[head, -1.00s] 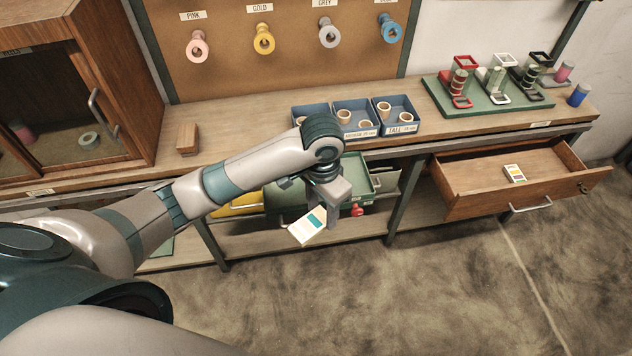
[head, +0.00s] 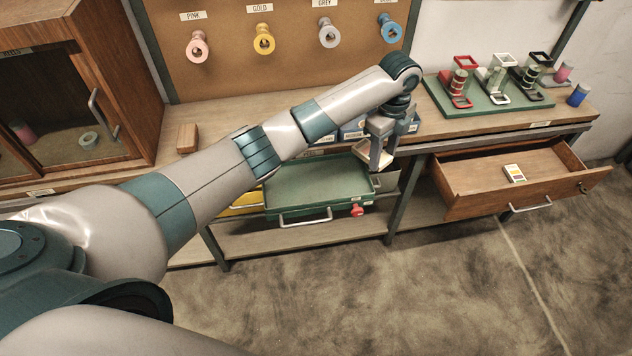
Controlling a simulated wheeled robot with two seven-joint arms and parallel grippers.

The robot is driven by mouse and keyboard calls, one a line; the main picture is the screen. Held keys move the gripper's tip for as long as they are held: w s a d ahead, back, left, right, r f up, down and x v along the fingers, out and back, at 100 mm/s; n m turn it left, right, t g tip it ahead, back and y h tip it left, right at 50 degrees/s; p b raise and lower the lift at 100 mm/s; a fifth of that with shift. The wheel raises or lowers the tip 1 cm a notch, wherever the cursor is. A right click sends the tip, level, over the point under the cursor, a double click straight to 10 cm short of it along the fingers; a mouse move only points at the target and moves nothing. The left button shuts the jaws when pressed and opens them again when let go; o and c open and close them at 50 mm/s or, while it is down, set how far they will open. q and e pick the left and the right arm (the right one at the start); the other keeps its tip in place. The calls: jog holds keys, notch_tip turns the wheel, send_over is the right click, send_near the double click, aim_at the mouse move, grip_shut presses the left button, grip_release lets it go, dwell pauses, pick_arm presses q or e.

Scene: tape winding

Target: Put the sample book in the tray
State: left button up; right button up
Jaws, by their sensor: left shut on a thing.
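My right gripper is not in view.
An open wooden drawer (head: 480,183) at the right holds a small card with coloured swatches (head: 514,173). Blue bins (head: 352,130) stand on the worktop behind my arm. A green rack (head: 485,100) stands farther right.

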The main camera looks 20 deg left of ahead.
pick_arm(q)
jog(key=w+d+r+m, duration=0.2)
jog(key=w+m, duration=0.2)
jog(key=m, duration=0.2)
jog(key=shift+w+d+r, duration=0.3)
jog(key=shift+d+r, duration=0.05)
jog(key=shift+r, duration=0.05)
jog(key=s+a+f+p, duration=0.4)
jog(key=s+a, duration=0.1)
jog(key=s+a+f+p, duration=0.2)
jog(key=s+a, duration=0.1)
jog(key=shift+f, duration=0.3)
jog(key=shift+s+a+f, duration=0.1)
jog(key=shift+s+f, duration=0.1)
